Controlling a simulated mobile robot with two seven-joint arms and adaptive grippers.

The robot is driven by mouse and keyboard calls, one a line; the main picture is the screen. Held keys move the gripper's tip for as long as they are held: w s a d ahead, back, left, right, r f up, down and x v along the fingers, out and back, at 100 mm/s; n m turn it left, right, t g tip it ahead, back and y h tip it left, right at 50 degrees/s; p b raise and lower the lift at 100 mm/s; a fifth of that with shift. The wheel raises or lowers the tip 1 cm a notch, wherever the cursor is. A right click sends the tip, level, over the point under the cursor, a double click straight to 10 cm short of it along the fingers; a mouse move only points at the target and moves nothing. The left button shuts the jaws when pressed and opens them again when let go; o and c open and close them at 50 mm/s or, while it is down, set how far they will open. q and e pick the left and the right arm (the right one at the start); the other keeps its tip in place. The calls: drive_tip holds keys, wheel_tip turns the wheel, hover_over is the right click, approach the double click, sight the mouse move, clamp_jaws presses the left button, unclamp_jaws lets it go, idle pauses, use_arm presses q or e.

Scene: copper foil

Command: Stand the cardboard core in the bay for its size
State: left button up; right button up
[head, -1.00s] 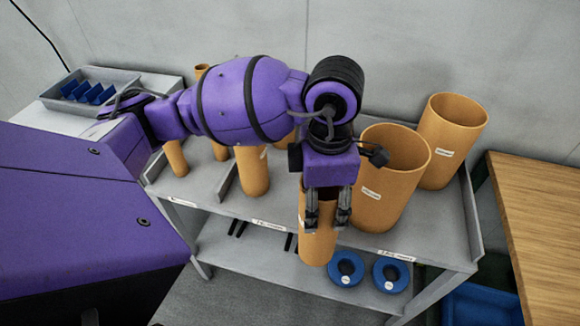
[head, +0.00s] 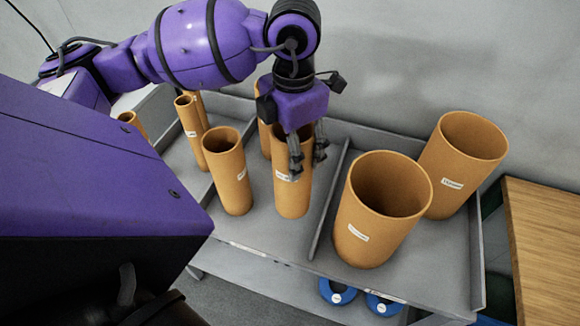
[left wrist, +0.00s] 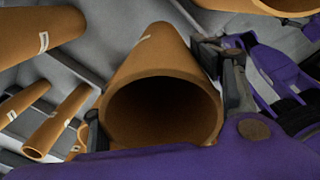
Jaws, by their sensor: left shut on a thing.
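The held cardboard core (head: 292,195) is an orange-brown tube with a white label. My left gripper (head: 307,160) is shut on its upper part, one finger inside or at the near wall; which one is hard to tell. The core is upright over the middle bay of the rack (head: 262,226), left of the right divider (head: 328,205). I cannot tell whether its base touches the floor of the bay. In the left wrist view the core's open end (left wrist: 160,112) lies between the fingers. My right gripper is not in view.
A similar core (head: 228,175) stands left of the held one, and another (head: 265,138) behind it. Two wide cores (head: 380,215) (head: 465,160) fill much of the right bay. Thin cores (head: 190,130) stand at left. Blue rings (head: 338,292) lie below. A wooden table (head: 545,235) is at right.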

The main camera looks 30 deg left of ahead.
use_arm(q)
wheel_tip(320, 180, down, 8)
drive_tip(key=shift+s+r, duration=0.25)
drive_tip(key=shift+s, duration=0.05)
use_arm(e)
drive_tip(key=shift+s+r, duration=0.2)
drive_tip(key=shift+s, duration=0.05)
use_arm(q)
drive_tip(key=shift+f, duration=0.1)
drive_tip(key=o, duration=1.4)
drive_tip(key=shift+f, duration=0.1)
drive_tip(key=o, duration=0.3)
drive_tip(key=shift+o, duration=0.4)
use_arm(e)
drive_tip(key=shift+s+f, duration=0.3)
